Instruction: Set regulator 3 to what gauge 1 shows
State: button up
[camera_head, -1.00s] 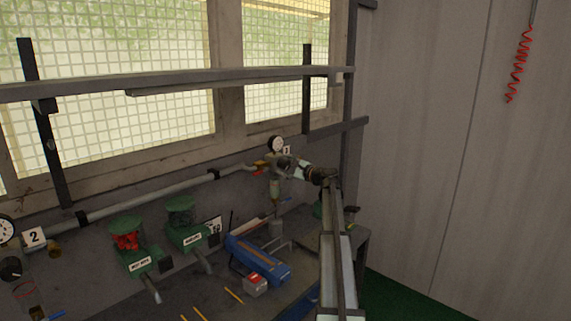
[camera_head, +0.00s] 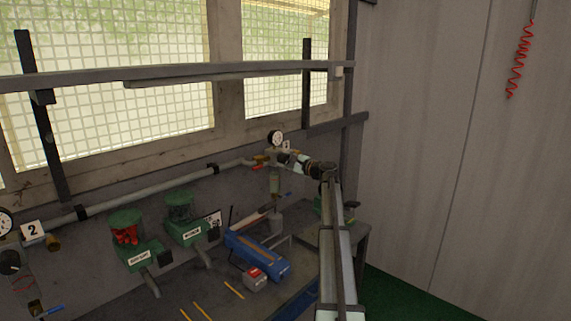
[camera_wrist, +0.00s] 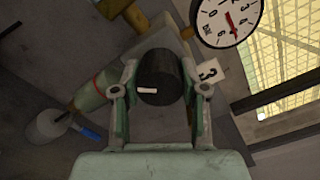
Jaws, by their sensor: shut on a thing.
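The black regulator knob (camera_wrist: 160,77) beside the number 3 plate (camera_wrist: 208,71) sits between the two fingers of my gripper (camera_wrist: 161,82). The fingers are shut on its sides. A short white mark shows on the knob face. The round white gauge (camera_wrist: 228,18) next to it has a red needle; its dial appears turned in the wrist view and its exact reading is hard to tell. In the head view my gripper (camera_head: 285,159) reaches the regulator below this gauge (camera_head: 275,138). I see no gauge labelled 1.
A gauge (camera_head: 5,223) by the number 2 plate (camera_head: 33,231) is cut off at the left edge. A grey pipe (camera_head: 150,198) runs along the wall. Green-topped units, a blue toolbox (camera_head: 256,256) and yellow pencils are on or above the bench.

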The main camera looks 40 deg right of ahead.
jog(key=n+b, duration=0.1)
jog(key=b, duration=0.3)
jog(key=f+n+b, duration=0.1)
jog(key=n+b, duration=0.1)
jog(key=b, duration=0.2)
jog(key=shift+w+n, duration=0.1)
jog(key=shift+n, duration=0.2)
jog(key=n+b, duration=0.4)
jog(key=b, duration=0.4)
jog(key=shift+r+n, duration=0.15)
jog(key=shift+n, duration=0.15)
jog(key=n+b, duration=0.4)
jog(key=b, duration=0.3)
jog(key=shift+n, duration=0.3)
jog(key=n+b, duration=0.4)
jog(key=b, duration=0.1)
jog(key=shift+r, duration=0.35)
jog(key=shift+n+b, duration=0.3)
jog(key=shift+b, duration=0.05)
jog(key=o, duration=1.1)
jog(key=shift+o, duration=0.2)
